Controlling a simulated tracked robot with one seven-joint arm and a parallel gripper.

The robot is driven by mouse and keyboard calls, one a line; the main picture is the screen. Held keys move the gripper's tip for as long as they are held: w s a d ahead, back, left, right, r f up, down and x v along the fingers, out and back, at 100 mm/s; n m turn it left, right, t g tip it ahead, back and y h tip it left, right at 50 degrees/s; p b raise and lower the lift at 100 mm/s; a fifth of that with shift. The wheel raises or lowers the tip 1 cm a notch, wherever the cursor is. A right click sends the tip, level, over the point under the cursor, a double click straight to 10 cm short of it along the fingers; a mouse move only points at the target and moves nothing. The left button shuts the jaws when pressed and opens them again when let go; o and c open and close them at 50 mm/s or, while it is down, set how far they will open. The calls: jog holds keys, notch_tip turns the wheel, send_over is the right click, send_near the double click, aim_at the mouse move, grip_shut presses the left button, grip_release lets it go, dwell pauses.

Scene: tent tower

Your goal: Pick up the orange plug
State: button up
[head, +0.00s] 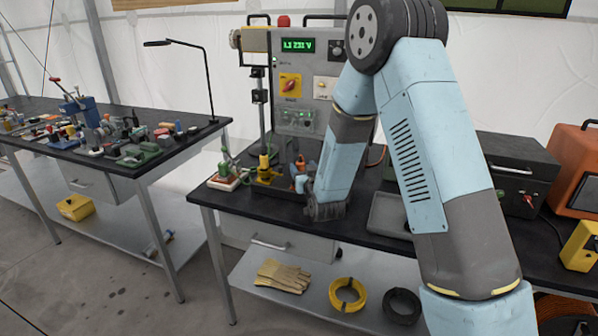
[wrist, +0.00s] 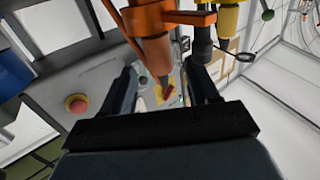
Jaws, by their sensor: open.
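The orange plug (head: 300,164) stands upright on the middle table, in a dark holder in front of the grey panel. In the wrist view the orange plug (wrist: 150,45) hangs in from the top, its narrower end pointing toward the space between my fingers. My gripper (wrist: 163,80) is open, with one finger on each side of that space and nothing clamped. In the head view my gripper (head: 303,184) is low over the table, close beside the orange plug. My arm hides part of this area, and I cannot tell whether a finger touches the plug.
A yellow plug (head: 265,168) stands left of the orange one; it also shows in the wrist view (wrist: 229,18). The grey panel (head: 305,85) rises close behind. A grey tray (head: 390,215) lies to the right. The left table (head: 60,125) is cluttered.

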aim_at(302, 165)
jog(key=shift+x, duration=1.75)
jog(key=shift+c, duration=0.2)
jog(key=c, duration=1)
jog(key=shift+o, duration=0.2)
jog(key=shift+r, duration=0.15)
